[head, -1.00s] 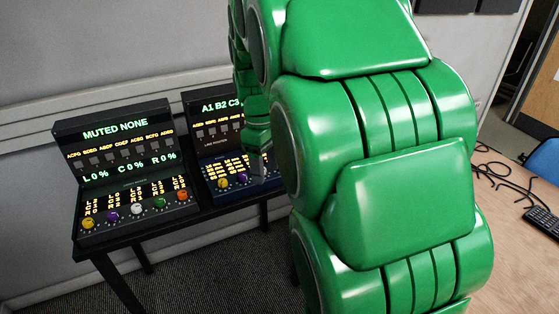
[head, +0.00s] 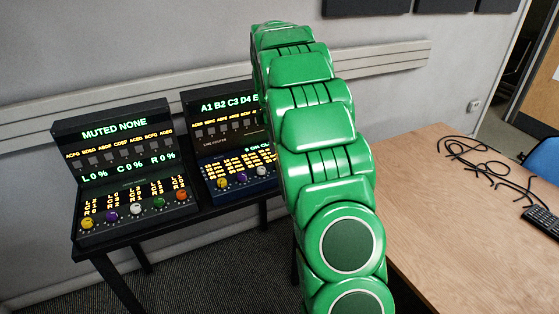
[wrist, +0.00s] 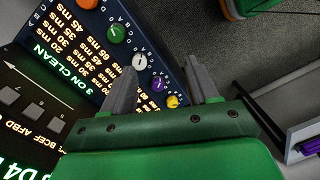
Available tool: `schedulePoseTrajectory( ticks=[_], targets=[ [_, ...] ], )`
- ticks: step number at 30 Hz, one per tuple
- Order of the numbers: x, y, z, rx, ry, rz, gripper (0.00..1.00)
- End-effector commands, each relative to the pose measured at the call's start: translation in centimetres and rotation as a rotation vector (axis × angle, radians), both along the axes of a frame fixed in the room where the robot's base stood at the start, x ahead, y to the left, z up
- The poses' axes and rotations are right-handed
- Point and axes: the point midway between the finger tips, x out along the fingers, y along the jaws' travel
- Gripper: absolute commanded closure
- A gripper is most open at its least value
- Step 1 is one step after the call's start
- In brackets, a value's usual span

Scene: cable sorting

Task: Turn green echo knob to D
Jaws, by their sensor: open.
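The green knob (wrist: 116,32) is in a row on the dark blue panel (wrist: 98,92) of the right-hand console, between an orange knob (wrist: 88,4) and a white knob (wrist: 139,61). Small letters run beside it, but which one it points to is too small to tell. My arm hides this knob in the head view. My gripper (wrist: 160,65) is open and empty, its fingers spread over the purple and yellow end of the row, apart from the green knob. The gripper is hidden in the head view.
The purple (wrist: 158,84) and yellow (wrist: 172,101) knobs lie near my fingers. The left console (head: 125,175) has its own green knob (head: 159,203). A wooden table (head: 430,220) with black cables (head: 490,170) and a keyboard (head: 541,220) stands at right.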

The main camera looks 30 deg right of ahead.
Motion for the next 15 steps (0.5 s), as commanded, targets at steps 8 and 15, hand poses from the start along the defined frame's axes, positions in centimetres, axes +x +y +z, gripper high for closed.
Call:
schedulePoseTrajectory(
  ticks=[8, 15],
  targets=[
    [4.2, -3.3, -3.4, 0.02, -0.013, 0.163, 0.41],
    [6.0, -4.9, -5.3, 0.032, -0.021, 0.255, 0.41]
  ],
)
